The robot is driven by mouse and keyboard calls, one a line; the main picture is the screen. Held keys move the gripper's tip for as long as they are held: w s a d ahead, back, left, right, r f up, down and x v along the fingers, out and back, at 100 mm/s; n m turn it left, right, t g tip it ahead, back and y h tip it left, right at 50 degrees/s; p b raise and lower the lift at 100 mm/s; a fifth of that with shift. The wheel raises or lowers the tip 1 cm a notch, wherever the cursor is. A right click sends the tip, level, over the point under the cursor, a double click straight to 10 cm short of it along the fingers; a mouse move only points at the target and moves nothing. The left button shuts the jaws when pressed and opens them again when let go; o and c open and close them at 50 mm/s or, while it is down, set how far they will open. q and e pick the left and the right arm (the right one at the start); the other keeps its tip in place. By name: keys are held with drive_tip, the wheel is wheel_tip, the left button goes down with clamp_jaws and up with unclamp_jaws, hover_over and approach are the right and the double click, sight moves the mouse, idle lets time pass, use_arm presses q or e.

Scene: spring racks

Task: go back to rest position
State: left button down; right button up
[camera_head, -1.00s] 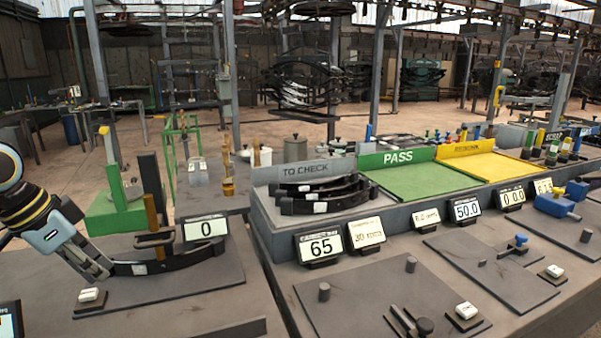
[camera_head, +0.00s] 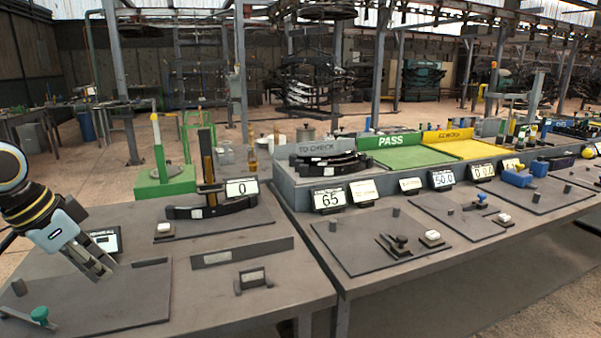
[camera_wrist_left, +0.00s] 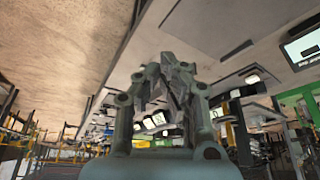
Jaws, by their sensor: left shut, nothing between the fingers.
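My left gripper (camera_head: 100,268) is shut and empty. In the head view it hangs at the left, above the grey workbench and its dark plate. It also shows in the left wrist view (camera_wrist_left: 170,75), with its fingers together. A dark leaf spring (camera_head: 212,208) lies on a plate behind it and to its right, beside a display (camera_head: 242,188) reading 0. The gripper is apart from the spring. My right gripper is not in either view.
The near bench (camera_head: 235,292) holds a small dark bracket (camera_head: 253,279) and a green-knobbed part (camera_head: 40,316). To the right, the rack has a TO CHECK bay with springs (camera_head: 330,163), a green PASS tray (camera_head: 408,157) and a yellow tray (camera_head: 480,149). Open floor lies at the lower right.

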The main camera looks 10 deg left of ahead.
use_arm(q)
drive_tip(key=s+d+f+n+g+b, duration=0.1)
drive_tip(key=s+f+n+b, duration=0.15)
drive_tip(key=s+f, duration=0.65)
drive_tip(key=s+d+f+n+g+b, duration=0.1)
drive_tip(key=s+f+b, duration=0.15)
drive_tip(key=f, duration=1.35)
drive_tip(key=s+d+f+n+g+b, duration=0.1)
drive_tip(key=s+d+f+b, duration=0.3)
drive_tip(key=f, duration=0.8)
drive_tip(key=s+d+f+y+b, duration=0.1)
drive_tip(key=s+f, duration=1)
drive_tip(key=s, duration=0.3)
drive_tip(key=s+d+f+n+y+b, duration=0.1)
drive_tip(key=s+d+f+y, duration=0.1)
drive_tip(key=s+f, duration=0.9)
drive_tip(key=s, duration=0.2)
drive_tip(key=shift+s+f+b, duration=0.2)
drive_tip(key=shift+s+b, duration=0.15)
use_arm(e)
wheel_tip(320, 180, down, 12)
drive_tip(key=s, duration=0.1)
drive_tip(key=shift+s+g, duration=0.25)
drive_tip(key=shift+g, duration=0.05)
